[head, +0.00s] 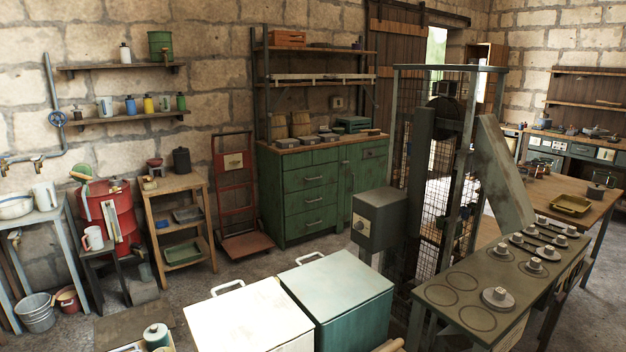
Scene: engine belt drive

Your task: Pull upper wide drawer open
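A green cabinet (268,200) stands against the back wall, left of the picture's middle. Right of the drawers is a green door (347,185). Neither of my grippers shows in the head view.
White (248,318) and teal (338,285) lidded boxes stand in the foreground before the cabinet. A grey-green machine with a mesh guard (440,150) stands to their right. A red hand truck (234,185) is left of the cabinet. Bare floor (275,260) lies before the drawers.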

